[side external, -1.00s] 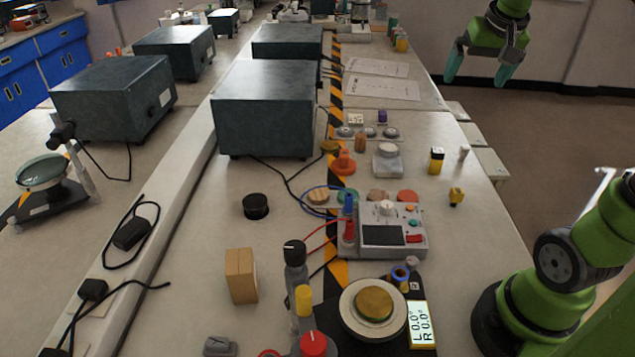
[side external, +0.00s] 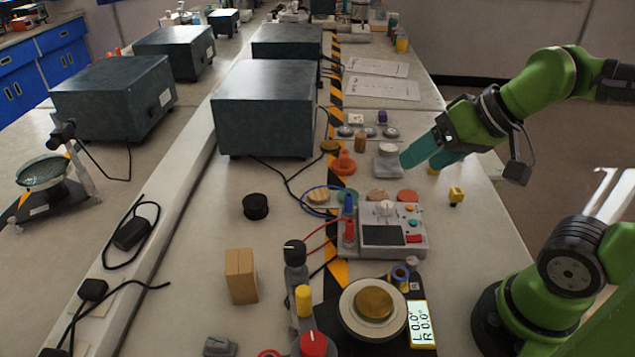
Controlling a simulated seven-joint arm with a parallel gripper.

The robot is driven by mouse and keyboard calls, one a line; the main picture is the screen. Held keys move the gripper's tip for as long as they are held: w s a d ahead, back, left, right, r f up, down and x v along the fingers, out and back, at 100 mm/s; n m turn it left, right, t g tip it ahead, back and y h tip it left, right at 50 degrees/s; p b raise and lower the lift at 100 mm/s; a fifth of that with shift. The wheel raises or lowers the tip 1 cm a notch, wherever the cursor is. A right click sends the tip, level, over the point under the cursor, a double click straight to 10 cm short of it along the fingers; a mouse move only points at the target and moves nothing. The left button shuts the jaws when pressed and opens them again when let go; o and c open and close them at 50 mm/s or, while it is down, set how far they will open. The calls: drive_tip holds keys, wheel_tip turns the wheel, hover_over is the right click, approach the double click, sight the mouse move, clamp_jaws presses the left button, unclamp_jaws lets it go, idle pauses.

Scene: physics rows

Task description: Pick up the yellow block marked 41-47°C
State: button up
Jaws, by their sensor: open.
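A small yellow block (side external: 456,196) with a dark mark stands on the right side of the bench. A second yellow block (side external: 433,171) stands a little behind it, and only its lower part shows below my gripper. I cannot read a temperature marking on either one. My gripper (side external: 418,164) has teal fingers, spread apart, and reaches in from the right over the second block. I cannot tell whether the fingers touch it or are in front of it. No object shows held between the fingers.
A grey holder with a pale knob (side external: 387,160) stands close to the left fingertip. A grey instrument (side external: 392,232) with a screen and wires lies nearer the camera. Large dark boxes (side external: 265,108) stand left. Paper sheets (side external: 382,88) lie flat behind.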

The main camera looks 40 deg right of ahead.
drive_tip(key=w+d+f+n+g+h, duration=0.1)
drive_tip(key=w+d+f+n+g, duration=0.2)
drive_tip(key=d, duration=0.8)
drive_tip(key=w+d+f+n+g, duration=0.2)
drive_tip(key=w+d+n, duration=0.35)
drive_tip(key=d, duration=0.55)
drive_tip(key=w+d+f+n+g+h, duration=0.1)
drive_tip(key=w+d+f+n+g, duration=0.25)
drive_tip(key=d, duration=0.85)
drive_tip(key=shift+t, duration=0.65)
drive_tip(key=f, duration=0.3)
drive_tip(key=w+f, duration=0.1)
drive_tip(key=f, duration=0.5)
drive_tip(key=shift+w+a+f, duration=0.2)
drive_tip(key=shift+a+f, duration=0.05)
drive_tip(key=shift+f, duration=0.15)
drive_tip(key=f, duration=0.5)
drive_tip(key=shift+w+a+f, duration=0.25)
drive_tip(key=shift+f, duration=0.1)
drive_tip(key=shift+r, duration=0.1)
drive_tip(key=c, duration=1.1)
